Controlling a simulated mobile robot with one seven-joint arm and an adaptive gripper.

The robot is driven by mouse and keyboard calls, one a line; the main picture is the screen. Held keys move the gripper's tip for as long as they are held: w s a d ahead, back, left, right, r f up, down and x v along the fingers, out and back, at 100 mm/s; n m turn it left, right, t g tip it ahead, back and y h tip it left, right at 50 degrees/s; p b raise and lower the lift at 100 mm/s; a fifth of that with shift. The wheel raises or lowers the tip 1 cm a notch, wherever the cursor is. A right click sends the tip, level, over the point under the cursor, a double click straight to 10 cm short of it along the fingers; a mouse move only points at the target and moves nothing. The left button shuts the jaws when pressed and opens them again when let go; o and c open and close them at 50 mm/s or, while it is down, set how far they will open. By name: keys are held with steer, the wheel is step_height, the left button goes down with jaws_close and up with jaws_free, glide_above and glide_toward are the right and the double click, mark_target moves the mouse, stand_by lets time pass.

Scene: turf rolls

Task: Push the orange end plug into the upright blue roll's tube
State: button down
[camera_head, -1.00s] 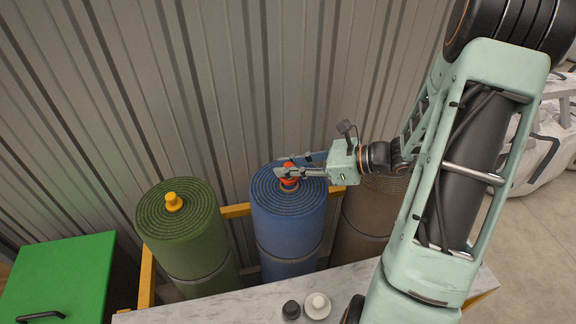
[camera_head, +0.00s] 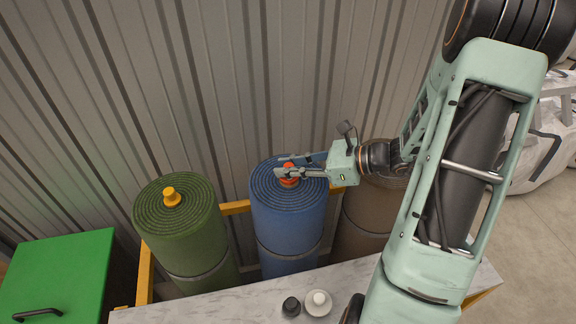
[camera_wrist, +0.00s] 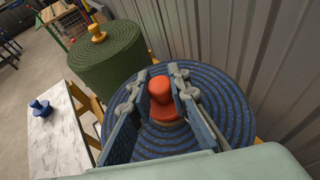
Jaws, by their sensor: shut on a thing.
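The orange end plug (camera_head: 289,180) is at the centre of the upright blue roll's (camera_head: 290,220) coiled top, over the tube mouth. My gripper (camera_head: 283,166) reaches in from the right and is shut on the plug's knob. In the wrist view the plug (camera_wrist: 160,88) stands upright between my two fingers (camera_wrist: 161,76), with its wider orange base low against the middle of the blue roll (camera_wrist: 225,100). The tube mouth is hidden under the plug, and I cannot tell how deep the plug sits.
A green roll (camera_head: 182,235) with a yellow plug (camera_head: 172,197) stands to the left, a brown roll (camera_head: 362,225) to the right. A marble ledge (camera_head: 230,303) in front carries a black plug (camera_head: 291,307) and a white plug (camera_head: 318,303). A corrugated wall (camera_head: 230,90) rises close behind.

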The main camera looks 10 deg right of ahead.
steer(key=shift+f+b, duration=0.45)
steer(key=shift+f, duration=0.25)
steer(key=c, duration=1.7)
jaws_free()
steer(key=shift+c, duration=0.2)
steer(key=v, duration=1.2)
